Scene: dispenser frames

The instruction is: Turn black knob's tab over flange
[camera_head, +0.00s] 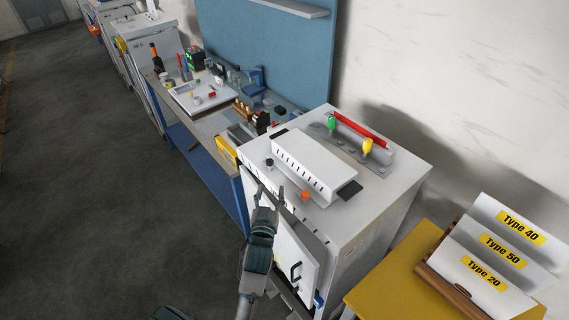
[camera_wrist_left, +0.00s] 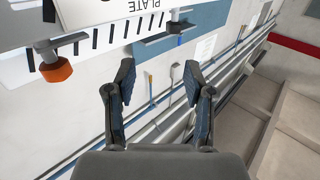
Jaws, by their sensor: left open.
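A small black knob (camera_head: 269,162) stands at the left end of the white slotted dispenser box (camera_head: 310,165) on the cabinet. An orange knob (camera_head: 305,195) is at the box's near right; it also shows in the left wrist view (camera_wrist_left: 55,70). In that view a dark knob-like part (camera_wrist_left: 178,27) on a short bar is above and ahead of my fingers, apart from them; its tab and flange are too small to tell apart. My left gripper (camera_head: 270,192) is open and empty in front of the box, also seen in the wrist view (camera_wrist_left: 158,78). My right gripper is not seen.
The grey cabinet (camera_head: 385,205) has a front door with a black handle (camera_head: 295,272). A yellow table (camera_head: 395,285) with type cards is at right. The floor at left is clear.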

